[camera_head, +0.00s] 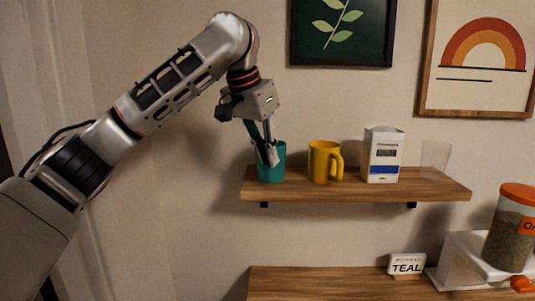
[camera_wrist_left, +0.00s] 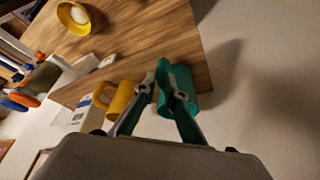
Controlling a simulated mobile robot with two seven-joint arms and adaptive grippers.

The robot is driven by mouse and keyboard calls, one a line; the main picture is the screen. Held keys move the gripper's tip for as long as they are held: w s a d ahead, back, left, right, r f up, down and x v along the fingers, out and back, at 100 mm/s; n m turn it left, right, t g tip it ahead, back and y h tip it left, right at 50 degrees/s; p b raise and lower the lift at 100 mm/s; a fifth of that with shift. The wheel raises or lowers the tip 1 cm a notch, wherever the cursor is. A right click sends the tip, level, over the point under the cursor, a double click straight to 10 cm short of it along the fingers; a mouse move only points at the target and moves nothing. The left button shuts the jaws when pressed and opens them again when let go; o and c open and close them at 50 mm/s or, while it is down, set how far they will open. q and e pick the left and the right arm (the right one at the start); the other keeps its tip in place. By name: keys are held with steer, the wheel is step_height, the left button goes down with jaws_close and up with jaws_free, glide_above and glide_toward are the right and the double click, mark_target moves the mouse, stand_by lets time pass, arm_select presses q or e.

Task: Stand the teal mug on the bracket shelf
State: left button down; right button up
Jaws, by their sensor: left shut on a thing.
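The teal mug (camera_head: 273,172) is at the left end of the wooden bracket shelf (camera_head: 420,190) in the head view, upright. Its base looks at the height of the shelf top; I cannot tell whether it touches. My left gripper (camera_head: 267,158) comes down from above and is shut on the mug, its fingers at the rim and wall. In the left wrist view the fingers (camera_wrist_left: 163,88) close at the side of the teal mug (camera_wrist_left: 187,92). My right gripper is not in view.
A yellow mug (camera_head: 320,163) stands just right of the teal mug. Beyond it are a white carton (camera_head: 382,158) and a clear glass (camera_head: 435,158). A yellow bowl (camera_wrist_left: 74,18) shows in the wrist view.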

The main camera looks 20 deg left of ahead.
arm_select(q)
steer(key=c, duration=2.1)
jaws_free()
steer(key=v, duration=1.2)
steer(key=shift+s+f, duration=0.1)
